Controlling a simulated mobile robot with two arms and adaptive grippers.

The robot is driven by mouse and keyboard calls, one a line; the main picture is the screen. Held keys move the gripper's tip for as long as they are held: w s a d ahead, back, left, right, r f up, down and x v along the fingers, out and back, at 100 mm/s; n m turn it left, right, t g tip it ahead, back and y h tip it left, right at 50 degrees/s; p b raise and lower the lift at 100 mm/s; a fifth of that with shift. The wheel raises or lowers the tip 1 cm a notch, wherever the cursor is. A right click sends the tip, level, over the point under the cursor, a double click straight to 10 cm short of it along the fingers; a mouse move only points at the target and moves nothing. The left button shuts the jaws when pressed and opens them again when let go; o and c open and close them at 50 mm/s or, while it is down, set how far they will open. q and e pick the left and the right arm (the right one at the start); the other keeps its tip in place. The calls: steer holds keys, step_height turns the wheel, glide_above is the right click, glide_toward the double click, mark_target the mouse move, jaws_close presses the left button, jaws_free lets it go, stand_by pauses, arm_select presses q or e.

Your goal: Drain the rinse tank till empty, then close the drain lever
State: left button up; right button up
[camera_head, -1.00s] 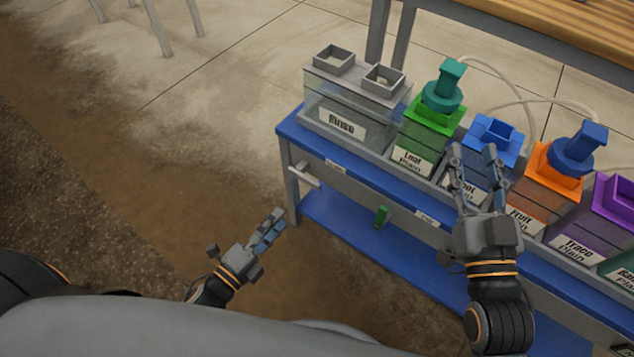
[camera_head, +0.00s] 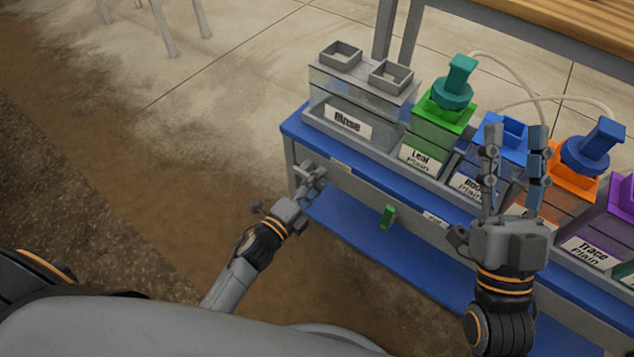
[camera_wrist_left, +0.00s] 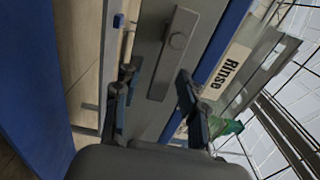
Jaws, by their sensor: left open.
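The clear rinse tank (camera_head: 322,88), labelled Rinse, stands at the left end of the blue-topped skid in the head view. I cannot tell its liquid level. A grey drain lever with a round pivot shows in the left wrist view (camera_wrist_left: 172,60), on the skid's front below the tank. My left gripper (camera_head: 314,178) is open in front of the lever. In the left wrist view its fingers (camera_wrist_left: 157,88) are spread, with the lever's near end between and beyond them; contact is unclear. My right gripper (camera_head: 514,145) is open and empty, in front of the other tanks.
The Leaf tank (camera_head: 430,130) with a green lid and other coloured tanks stand to the right of the rinse tank. A green part (camera_head: 387,217) hangs below the skid's front rail. A blue lower shelf (camera_head: 350,235) runs underneath.

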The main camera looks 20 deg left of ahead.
arm_select(q)
steer(key=shift+w, duration=0.1)
jaws_close()
stand_by(0.3)
